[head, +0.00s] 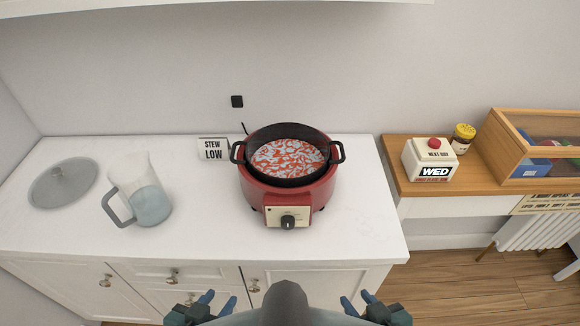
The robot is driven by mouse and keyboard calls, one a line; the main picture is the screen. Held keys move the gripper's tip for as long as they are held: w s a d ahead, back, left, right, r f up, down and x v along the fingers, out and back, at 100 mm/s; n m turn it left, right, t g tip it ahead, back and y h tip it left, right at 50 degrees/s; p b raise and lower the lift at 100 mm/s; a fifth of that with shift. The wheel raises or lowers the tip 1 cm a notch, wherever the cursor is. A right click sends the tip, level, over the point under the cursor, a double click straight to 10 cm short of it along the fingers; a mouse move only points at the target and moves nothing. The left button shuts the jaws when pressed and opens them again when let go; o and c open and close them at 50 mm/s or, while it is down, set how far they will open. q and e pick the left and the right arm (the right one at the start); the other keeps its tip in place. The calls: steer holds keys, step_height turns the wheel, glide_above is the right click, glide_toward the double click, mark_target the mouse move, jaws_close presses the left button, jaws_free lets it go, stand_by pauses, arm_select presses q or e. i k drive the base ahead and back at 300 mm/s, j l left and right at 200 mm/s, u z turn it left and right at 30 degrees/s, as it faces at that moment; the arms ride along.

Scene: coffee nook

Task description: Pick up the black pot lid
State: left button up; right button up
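A round grey lid (63,183) with a small knob on top lies flat on the left end of the white counter. It looks grey rather than black, and no other lid shows. A red slow cooker (287,200) with a black inner pot (262,136) stands uncovered at the middle of the counter, with red and pale contents. My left gripper (219,299) is open and empty at the bottom edge, in front of the cabinets and well to the right of the lid. My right gripper (356,299) is open and empty, further right.
A jug (141,190) with bluish liquid stands between the lid and the cooker. A "STEW LOW" sign (213,149) is behind. A wooden side table (470,180) holds a "WED" box (430,160), a jar (462,138) and a wooden bin (515,130). The counter's front left is clear.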

mark_target(65, 181)
steer(key=u, duration=1.55)
steer(key=z, duration=1.55)
steer(key=j+z, duration=0.1)
steer(key=j, duration=0.3)
steer(key=k+j+z, duration=0.1)
steer(key=j, duration=0.3)
steer(key=k+j+z, duration=0.1)
steer(key=j, duration=0.3)
